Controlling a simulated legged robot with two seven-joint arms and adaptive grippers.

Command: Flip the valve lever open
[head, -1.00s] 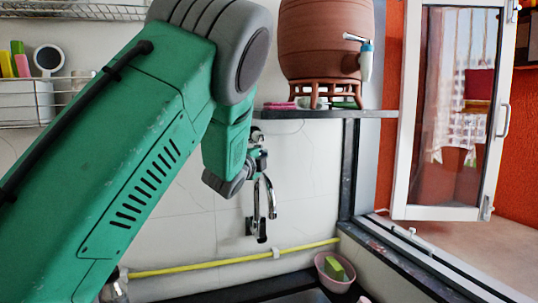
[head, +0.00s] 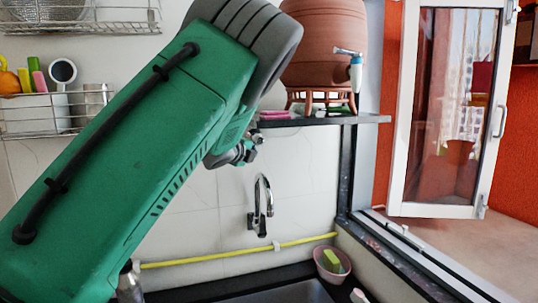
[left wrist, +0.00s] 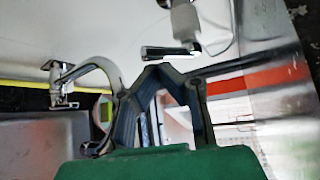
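The round clay waterpot (head: 322,42) stands on a reddish stand on the dark shelf. Its tap (head: 356,74) is white and blue, with a metal valve lever (head: 348,52) sticking out to the left at its top. In the left wrist view the lever (left wrist: 165,51) is a dark bar with bright metal, beside the white tap body (left wrist: 187,25). My left gripper (left wrist: 160,69) has its fingertips together just below the lever in that picture; contact cannot be told. In the head view my green arm hides most of this gripper. My right gripper is not in view.
A chrome faucet (head: 262,204) is on the wall below the shelf (head: 372,119). A yellow pipe (head: 200,259) runs along the wall. A pink bowl (head: 331,266) sits by the sink (head: 285,294). The window (head: 442,110) stands open at the right.

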